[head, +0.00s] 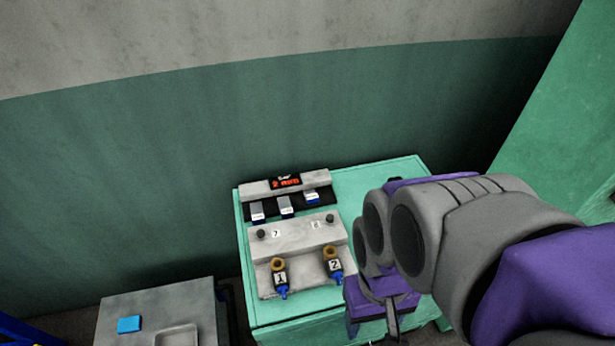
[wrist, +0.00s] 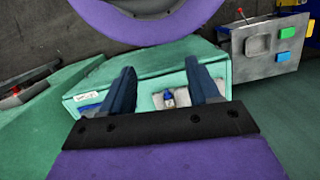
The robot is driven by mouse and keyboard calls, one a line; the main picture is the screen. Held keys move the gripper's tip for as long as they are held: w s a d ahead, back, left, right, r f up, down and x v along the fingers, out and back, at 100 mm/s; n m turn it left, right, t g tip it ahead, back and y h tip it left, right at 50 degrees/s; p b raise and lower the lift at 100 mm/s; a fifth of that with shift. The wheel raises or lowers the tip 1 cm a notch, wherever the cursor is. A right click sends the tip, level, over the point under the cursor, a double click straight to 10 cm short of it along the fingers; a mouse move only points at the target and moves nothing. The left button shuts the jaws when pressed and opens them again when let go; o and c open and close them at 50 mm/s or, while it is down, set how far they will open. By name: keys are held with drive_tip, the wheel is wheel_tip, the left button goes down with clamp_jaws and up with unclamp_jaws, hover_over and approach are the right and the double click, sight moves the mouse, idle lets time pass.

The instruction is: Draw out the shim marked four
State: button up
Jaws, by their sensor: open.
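A grey press unit (head: 300,238) stands on a green cabinet (head: 375,172). No piece can be read as marked four. Three pale pieces, left (head: 257,211), middle (head: 285,206) and right (head: 311,197), sit in a black strip under a red display (head: 285,183); their small labels are unreadable. A blue-tipped part (wrist: 168,98) shows between the fingers in the wrist view.
Two brass-and-blue fittings, marked 1 (head: 281,278) and 2 (head: 334,265), stand at the front of the unit. Dark knobs beside labels 7 and 8 are behind them. A grey stand (head: 125,306) with a blue block (head: 129,324) is lower left. A green wall rises behind.

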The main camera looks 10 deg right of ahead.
drive_tip(key=w+a+r+m, duration=0.1)
drive_tip(key=w, duration=0.5)
drive_tip(key=w+a+r+m+y, duration=0.1)
drive_tip(key=w, duration=0.5)
drive_tip(key=w+a+r+m+y+b, duration=0.1)
drive_tip(key=w+a+r, duration=0.1)
drive_tip(key=w, duration=0.3)
drive_tip(key=shift+w, duration=0.4)
drive_tip(key=shift+c, duration=0.6)
drive_tip(key=m+y+b, duration=0.2)
drive_tip(key=m+y, duration=0.1)
drive_tip(key=m, duration=0.6)
hover_over(313, 196)
drive_tip(key=s, duration=0.6)
wheel_tip(313, 196, down, 8)
drive_tip(key=w+d+f+m+t, duration=0.1)
drive_tip(key=w+d+f+m, duration=0.5)
drive_tip(key=f, duration=0.5)
drive_tip(key=shift+n, duration=0.5)
drive_tip(key=b+x, duration=0.1)
drive_tip(key=x, duration=0.4)
drive_tip(key=d+b+x, duration=0.1)
drive_tip(key=b+x, duration=0.1)
drive_tip(key=x, duration=0.4)
drive_tip(key=w+b+x, duration=0.1)
drive_tip(key=x, duration=0.5)
drive_tip(key=shift+d+f+b, duration=0.3)
drive_tip(key=shift+f, duration=0.05)
